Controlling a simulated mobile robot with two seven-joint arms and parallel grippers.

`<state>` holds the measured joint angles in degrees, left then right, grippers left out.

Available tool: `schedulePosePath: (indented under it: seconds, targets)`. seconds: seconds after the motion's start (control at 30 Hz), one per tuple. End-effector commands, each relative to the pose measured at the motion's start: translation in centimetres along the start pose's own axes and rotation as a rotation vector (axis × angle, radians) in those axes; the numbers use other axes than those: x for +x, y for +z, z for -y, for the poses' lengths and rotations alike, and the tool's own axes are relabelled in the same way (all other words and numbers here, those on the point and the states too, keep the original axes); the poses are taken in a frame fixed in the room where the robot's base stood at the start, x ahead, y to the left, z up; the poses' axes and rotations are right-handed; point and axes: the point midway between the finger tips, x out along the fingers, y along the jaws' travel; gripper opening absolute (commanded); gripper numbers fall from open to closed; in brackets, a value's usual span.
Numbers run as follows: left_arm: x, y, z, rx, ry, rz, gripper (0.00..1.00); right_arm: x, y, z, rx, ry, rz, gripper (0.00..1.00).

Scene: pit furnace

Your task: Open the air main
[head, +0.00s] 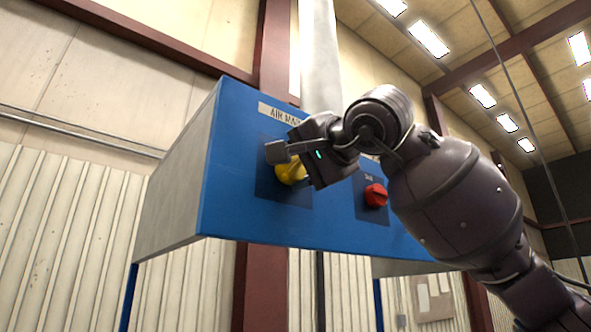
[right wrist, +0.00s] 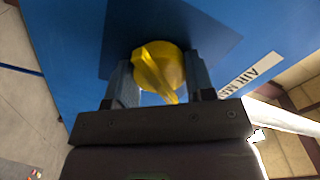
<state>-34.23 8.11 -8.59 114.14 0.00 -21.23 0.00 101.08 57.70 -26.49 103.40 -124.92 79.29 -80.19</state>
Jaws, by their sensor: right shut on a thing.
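The right gripper is shut on the knob. My left gripper is in neither view.
The blue box (head: 232,205) stands on blue legs. A red knob (head: 376,195) on a second dark plate is to the right, close to my right arm. A pale pipe (head: 320,60) rises behind the box. Free room lies left of the box.

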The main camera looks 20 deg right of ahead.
Motion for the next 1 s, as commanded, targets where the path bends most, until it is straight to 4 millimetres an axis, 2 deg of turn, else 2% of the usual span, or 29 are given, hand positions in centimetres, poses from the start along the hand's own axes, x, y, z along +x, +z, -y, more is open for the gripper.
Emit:
schedulePosePath:
  seconds: [0.6,1.0]
  targets:
    - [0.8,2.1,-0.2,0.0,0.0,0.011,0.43,0.0,0.0,-0.2,0.574,0.0,-0.001,0.26]
    - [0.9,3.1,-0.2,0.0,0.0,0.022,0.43,0.0,0.1,-0.2,0.822,0.001,-0.001,0.26]
